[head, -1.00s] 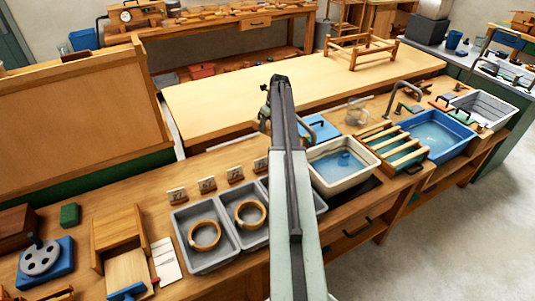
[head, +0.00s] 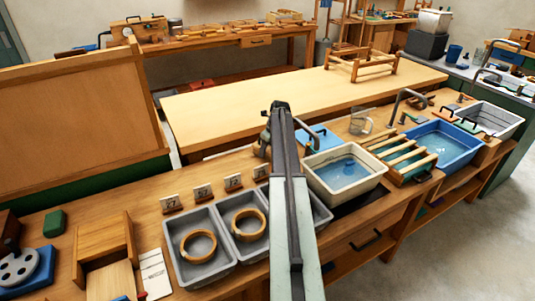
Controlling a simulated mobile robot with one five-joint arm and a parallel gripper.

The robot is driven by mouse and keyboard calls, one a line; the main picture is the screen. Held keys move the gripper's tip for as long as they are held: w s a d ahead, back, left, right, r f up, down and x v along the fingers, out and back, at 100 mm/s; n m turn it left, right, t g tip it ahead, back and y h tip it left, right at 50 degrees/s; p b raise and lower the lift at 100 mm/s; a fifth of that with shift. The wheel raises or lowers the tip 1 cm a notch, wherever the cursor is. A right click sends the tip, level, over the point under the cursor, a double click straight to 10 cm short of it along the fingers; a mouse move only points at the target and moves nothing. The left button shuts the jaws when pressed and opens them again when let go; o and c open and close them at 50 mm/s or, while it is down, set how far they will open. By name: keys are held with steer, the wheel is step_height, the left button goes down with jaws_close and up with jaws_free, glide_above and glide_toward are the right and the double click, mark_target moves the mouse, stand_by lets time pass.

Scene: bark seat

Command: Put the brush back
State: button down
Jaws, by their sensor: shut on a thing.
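My arm reaches forward over the bench between the grey trays and the white basin. My gripper (head: 264,142) shows only partly, at the left side of the arm's far end, in front of the back edge of the bench. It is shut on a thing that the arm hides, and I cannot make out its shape. I cannot pick out a brush anywhere in view. A white basin of water (head: 342,188) stands just right of the arm. A wooden slatted rack (head: 407,157) lies beside it, then a blue basin of water (head: 440,147).
Grey trays (head: 181,262) stand left of and under the arm, two with wooden rings (head: 198,246). Small number cards (head: 203,192) stand behind them. A glass jug (head: 360,122) and a curved tap (head: 403,101) stand behind the basins. The pale table (head: 235,108) beyond is mostly clear.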

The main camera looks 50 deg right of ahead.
steer(key=shift+f, duration=0.15)
steer(key=c, duration=0.7)
jaws_free()
steer(key=p+v, duration=1.1)
steer(key=v, duration=0.1)
steer(key=shift+r+p, duration=0.35)
steer(key=shift+f, duration=0.15)
